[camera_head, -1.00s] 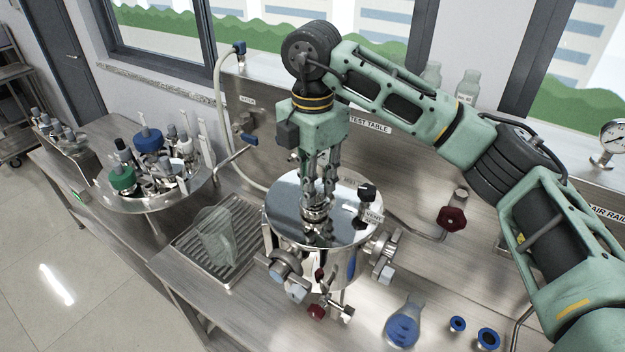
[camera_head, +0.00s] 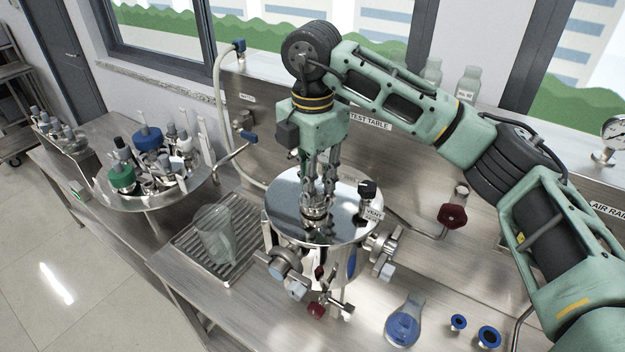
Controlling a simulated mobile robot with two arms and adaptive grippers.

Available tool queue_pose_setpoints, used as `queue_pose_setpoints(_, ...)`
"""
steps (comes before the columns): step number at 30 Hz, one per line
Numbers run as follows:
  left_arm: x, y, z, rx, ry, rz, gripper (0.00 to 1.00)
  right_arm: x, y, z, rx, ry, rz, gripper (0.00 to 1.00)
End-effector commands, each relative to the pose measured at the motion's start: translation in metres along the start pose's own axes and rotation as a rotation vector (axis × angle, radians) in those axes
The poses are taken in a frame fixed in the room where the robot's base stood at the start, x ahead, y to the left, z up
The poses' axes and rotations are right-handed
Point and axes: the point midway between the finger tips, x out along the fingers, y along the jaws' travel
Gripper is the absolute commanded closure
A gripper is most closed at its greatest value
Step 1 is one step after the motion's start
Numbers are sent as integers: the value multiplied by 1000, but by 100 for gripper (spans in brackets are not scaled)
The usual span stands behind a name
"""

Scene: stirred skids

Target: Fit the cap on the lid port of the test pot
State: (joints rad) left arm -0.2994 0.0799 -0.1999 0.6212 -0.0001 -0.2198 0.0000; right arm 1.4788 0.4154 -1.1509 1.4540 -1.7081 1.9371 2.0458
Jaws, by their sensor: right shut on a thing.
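The test pot (camera_head: 342,262) is a shiny steel vessel on the bench, with a mirror-like lid (camera_head: 350,226). My right gripper (camera_head: 316,208) points straight down over the lid and is shut on a small steel cap (camera_head: 314,212). The cap is at the lid port near the middle of the lid. The fingers and the lid's reflections hide the port, so I cannot tell whether the cap is fully seated. A black-knobbed vent valve (camera_head: 368,190) with a "VENT" tag stands on the lid to the right. My left gripper is not in view.
A round tray (camera_head: 150,200) of fittings is at left. Valves (camera_head: 285,265) jut from the pot.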

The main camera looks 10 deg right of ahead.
Motion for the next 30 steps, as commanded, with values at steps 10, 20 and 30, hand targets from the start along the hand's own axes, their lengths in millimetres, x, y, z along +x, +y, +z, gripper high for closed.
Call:
queue_pose_setpoints(10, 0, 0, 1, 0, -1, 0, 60, 0, 0, 0, 0, 0, 0, 58)
queue_pose_setpoints(20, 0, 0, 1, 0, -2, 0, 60, 0, 0, 0, 0, 0, 0, 48)
queue_pose_setpoints(30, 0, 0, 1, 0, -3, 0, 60, 0, 0, 0, 0, 0, 0, 46)
